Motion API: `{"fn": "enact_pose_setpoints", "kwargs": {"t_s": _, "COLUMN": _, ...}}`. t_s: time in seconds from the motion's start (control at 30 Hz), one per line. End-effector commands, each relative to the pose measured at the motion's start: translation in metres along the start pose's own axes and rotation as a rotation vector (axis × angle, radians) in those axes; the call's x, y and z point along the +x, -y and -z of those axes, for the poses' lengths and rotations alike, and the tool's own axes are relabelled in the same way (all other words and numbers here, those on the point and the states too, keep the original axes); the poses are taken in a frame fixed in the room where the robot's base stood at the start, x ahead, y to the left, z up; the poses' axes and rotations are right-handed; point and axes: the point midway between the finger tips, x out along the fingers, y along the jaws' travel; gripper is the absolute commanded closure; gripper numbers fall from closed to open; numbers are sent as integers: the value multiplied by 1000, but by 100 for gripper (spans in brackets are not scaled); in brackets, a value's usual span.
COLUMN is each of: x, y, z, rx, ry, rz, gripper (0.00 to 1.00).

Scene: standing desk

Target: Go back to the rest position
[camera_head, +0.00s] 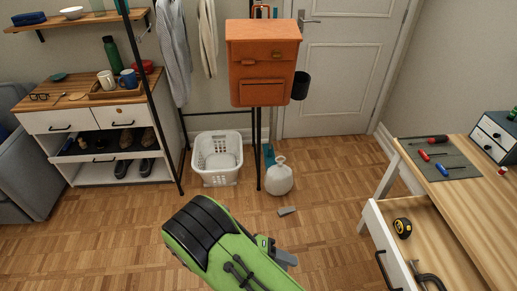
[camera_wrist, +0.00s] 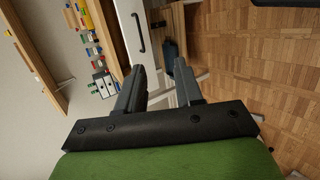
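My gripper (camera_head: 284,257) is at the end of my green arm, low in the middle of the head view, over the wood floor. In the wrist view its two dark fingers (camera_wrist: 160,72) stand apart with a gap between them. I see nothing held there. The fingers point towards a white drawer front (camera_wrist: 131,30) with a dark handle. The gripper is clear of the desk (camera_head: 464,190) at right in the head view.
The desk's drawer (camera_head: 388,249) is pulled open, with a tape measure (camera_head: 402,228) and a clamp (camera_head: 428,279) inside. Floor between is free.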

Motion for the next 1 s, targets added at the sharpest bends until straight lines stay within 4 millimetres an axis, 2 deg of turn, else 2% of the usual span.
{"fn": "enact_pose_setpoints", "kwargs": {"t_s": 0.03, "x": -8, "y": -16, "z": 2, "rx": 6, "ry": 15, "rz": 54, "gripper": 64}}
{"fn": "enact_pose_setpoints", "kwargs": {"t_s": 0.17, "x": -24, "y": -61, "z": 5, "rx": 9, "ry": 45, "rz": 228, "gripper": 64}}
{"fn": "enact_pose_setpoints", "kwargs": {"t_s": 0.33, "x": -45, "y": -143, "z": -3, "rx": 33, "ry": 27, "rz": 517, "gripper": 64}}
{"fn": "enact_pose_setpoints", "kwargs": {"t_s": 0.47, "x": -56, "y": -203, "z": -22, "rx": 75, "ry": -48, "rz": 709, "gripper": 64}}
{"fn": "enact_pose_setpoints", "kwargs": {"t_s": 0.6, "x": -66, "y": -259, "z": -53, "rx": 133, "ry": -179, "rz": 869, "gripper": 64}}
{"fn": "enact_pose_setpoints", "kwargs": {"t_s": 0.7, "x": -73, "y": -290, "z": -81, "rx": 182, "ry": -299, "rz": 946, "gripper": 64}}
{"fn": "enact_pose_setpoints", "kwargs": {"t_s": 0.8, "x": -80, "y": -310, "z": -107, "rx": 226, "ry": -421, "rz": 985, "gripper": 64}}
{"fn": "enact_pose_setpoints", "kwargs": {"t_s": 0.9, "x": -86, "y": -320, "z": -126, "rx": 253, "ry": -511, "rz": 994, "gripper": 64}}
{"fn": "enact_pose_setpoints", "kwargs": {"t_s": 1.0, "x": -89, "y": -322, "z": -134, "rx": 264, "ry": -556, "rz": 995, "gripper": 64}}
